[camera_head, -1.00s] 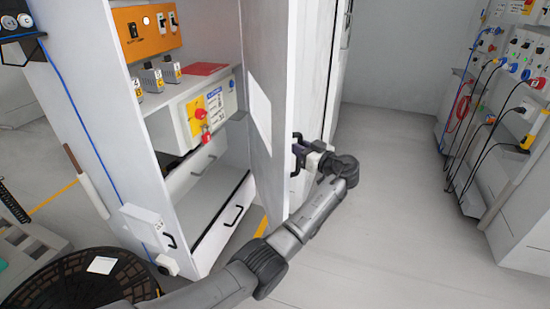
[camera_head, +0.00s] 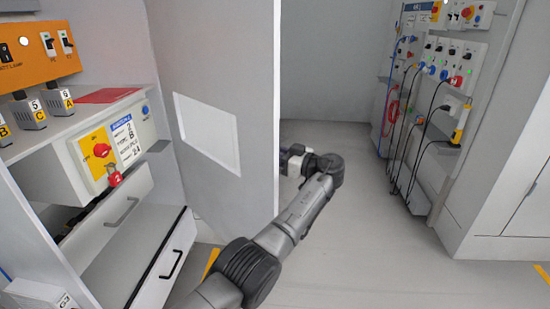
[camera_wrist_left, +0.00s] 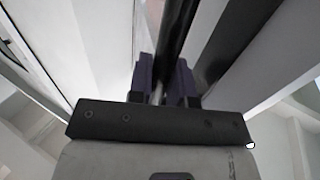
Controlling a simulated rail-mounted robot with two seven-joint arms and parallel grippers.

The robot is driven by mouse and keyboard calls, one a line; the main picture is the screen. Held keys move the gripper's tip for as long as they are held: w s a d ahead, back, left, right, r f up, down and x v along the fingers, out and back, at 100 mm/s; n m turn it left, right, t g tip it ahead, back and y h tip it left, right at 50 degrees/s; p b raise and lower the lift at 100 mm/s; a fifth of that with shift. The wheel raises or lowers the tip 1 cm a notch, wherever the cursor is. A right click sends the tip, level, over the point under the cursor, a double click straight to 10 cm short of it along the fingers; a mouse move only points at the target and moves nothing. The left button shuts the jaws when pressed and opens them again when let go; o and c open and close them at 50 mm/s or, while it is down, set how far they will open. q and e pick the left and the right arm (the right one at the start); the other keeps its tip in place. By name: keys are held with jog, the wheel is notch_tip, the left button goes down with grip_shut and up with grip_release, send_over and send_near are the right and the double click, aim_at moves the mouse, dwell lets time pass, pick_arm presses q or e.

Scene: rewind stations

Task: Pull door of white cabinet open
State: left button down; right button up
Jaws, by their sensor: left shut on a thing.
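The white cabinet (camera_head: 50,195) stands open at the left of the head view, its shelf and drawers showing. Its door (camera_head: 250,75) stands out from the opening with its inner face and a pale rectangular panel towards me. My left arm reaches around the door's free edge. In the head view, my left gripper (camera_head: 284,163) is mostly hidden behind that edge. In the left wrist view, its dark fingers (camera_wrist_left: 164,82) are shut on the black door handle (camera_wrist_left: 178,28). My right gripper is not in view.
A cabled equipment panel (camera_head: 440,85) stands at the right. The grey floor (camera_head: 355,235) between is clear.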

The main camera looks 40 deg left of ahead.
pick_arm(q)
jog(key=shift+a, duration=0.15)
jog(key=c, duration=1.1)
grip_release()
jog(key=shift+a, duration=0.1)
jog(key=shift+d, duration=0.25)
